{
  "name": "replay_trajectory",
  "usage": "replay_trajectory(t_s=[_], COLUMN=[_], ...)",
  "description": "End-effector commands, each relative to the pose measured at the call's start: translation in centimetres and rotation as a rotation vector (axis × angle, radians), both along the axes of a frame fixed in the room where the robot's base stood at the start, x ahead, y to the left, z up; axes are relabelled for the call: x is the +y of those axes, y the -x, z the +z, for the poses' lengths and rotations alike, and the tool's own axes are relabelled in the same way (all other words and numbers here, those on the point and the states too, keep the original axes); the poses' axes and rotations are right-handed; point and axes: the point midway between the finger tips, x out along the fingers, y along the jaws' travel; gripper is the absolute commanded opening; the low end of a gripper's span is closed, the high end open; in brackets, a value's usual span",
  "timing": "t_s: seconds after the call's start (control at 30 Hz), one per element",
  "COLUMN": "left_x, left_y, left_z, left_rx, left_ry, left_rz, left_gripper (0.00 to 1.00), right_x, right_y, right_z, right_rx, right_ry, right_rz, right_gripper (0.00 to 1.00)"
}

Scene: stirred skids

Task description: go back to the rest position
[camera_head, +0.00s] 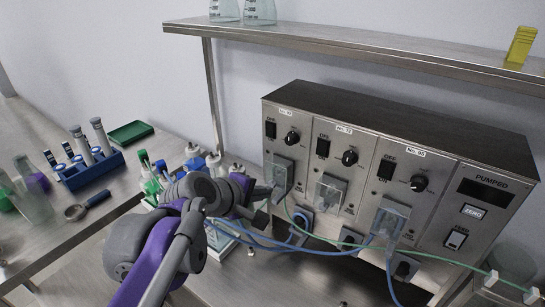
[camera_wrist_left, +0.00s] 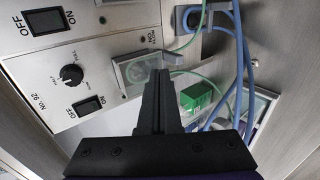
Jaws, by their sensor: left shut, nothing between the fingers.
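My left arm comes in purple and grey from the bottom of the head view. Its gripper (camera_head: 264,190) is at the front of the pump unit (camera_head: 385,170), beside the leftmost clear cover (camera_head: 283,172). Whether it touches the cover I cannot tell. In the left wrist view the black fingers (camera_wrist_left: 161,76) are together, with nothing seen between them, in front of a clear cover (camera_wrist_left: 142,70). My right gripper is in neither view.
Blue and green tubes (camera_head: 335,247) hang in front of the pump unit, close to my left arm. A blue rack (camera_head: 92,170) with tubes and a green tray (camera_head: 130,132) stand on the left bench. A metal shelf (camera_head: 370,47) runs above.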

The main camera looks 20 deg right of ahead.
Motion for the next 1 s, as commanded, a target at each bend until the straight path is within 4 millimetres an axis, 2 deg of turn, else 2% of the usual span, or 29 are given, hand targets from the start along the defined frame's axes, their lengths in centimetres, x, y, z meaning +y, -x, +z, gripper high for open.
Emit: replay_trajectory(t_s=[0.47,0.57,0.67,0.77,0.9,1.0], left_x=[0.3,1.8,5.5,11.0,18.9,23.7], left_y=[0.2,0.6,2.0,4.6,9.5,13.3], left_z=[0.0,-0.7,-2.9,-6.3,-11.9,-15.7], left_rx=[-0.002,-0.018,-0.061,-0.112,-0.151,-0.151], left_ry=[-0.002,-0.042,-0.152,-0.325,-0.591,-0.76], left_rz=[0.001,-0.005,-0.029,-0.075,-0.159,-0.225], left_gripper=[0.0,0.0,0.0,0.0,0.0,0.0], right_x=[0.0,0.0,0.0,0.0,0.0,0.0], right_y=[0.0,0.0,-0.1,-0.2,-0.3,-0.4], right_z=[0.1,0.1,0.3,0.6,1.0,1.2], right_rx=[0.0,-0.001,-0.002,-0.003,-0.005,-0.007], right_ry=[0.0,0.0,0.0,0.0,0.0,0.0], right_rz=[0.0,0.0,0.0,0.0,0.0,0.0], right_gripper=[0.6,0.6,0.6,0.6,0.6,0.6])
